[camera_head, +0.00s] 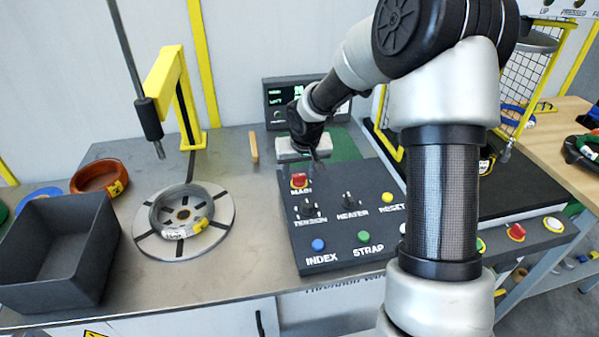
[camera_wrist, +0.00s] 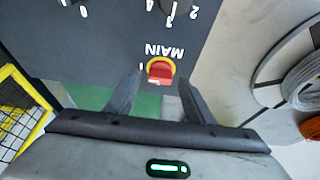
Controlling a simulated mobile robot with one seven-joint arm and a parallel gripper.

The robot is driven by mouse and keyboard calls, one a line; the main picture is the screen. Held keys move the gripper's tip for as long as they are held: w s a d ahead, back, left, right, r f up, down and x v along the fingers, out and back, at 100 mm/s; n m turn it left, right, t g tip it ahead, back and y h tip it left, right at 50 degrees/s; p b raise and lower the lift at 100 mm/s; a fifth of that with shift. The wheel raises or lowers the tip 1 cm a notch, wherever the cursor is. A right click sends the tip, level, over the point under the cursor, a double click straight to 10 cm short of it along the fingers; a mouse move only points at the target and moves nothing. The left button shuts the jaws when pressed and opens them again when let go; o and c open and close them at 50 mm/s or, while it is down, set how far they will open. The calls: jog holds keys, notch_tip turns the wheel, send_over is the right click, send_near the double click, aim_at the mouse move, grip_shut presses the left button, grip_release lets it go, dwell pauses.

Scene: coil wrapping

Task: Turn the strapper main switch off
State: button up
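The main switch (camera_head: 299,181) is a red knob on a yellow base, at the top left of the dark control panel (camera_head: 377,218), above the label MAIN. In the wrist view the red knob (camera_wrist: 160,71) shows upside down between the fingertips of my gripper (camera_wrist: 160,77). The two fingers are apart, one on each side of the knob, with nothing held. In the head view my gripper (camera_head: 316,163) hangs just above and behind the switch, pointing down. I cannot tell whether the fingers touch the knob. The marking beside the knob is partly hidden.
Tension (camera_head: 308,207) and heater (camera_head: 349,201) knobs and blue, green and yellow buttons sit close by on the panel. A display (camera_head: 280,101) stands behind. A turntable (camera_head: 218,238) with a coil and a grey bin (camera_head: 60,250) are at left.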

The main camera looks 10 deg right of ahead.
jog(key=c, duration=1)
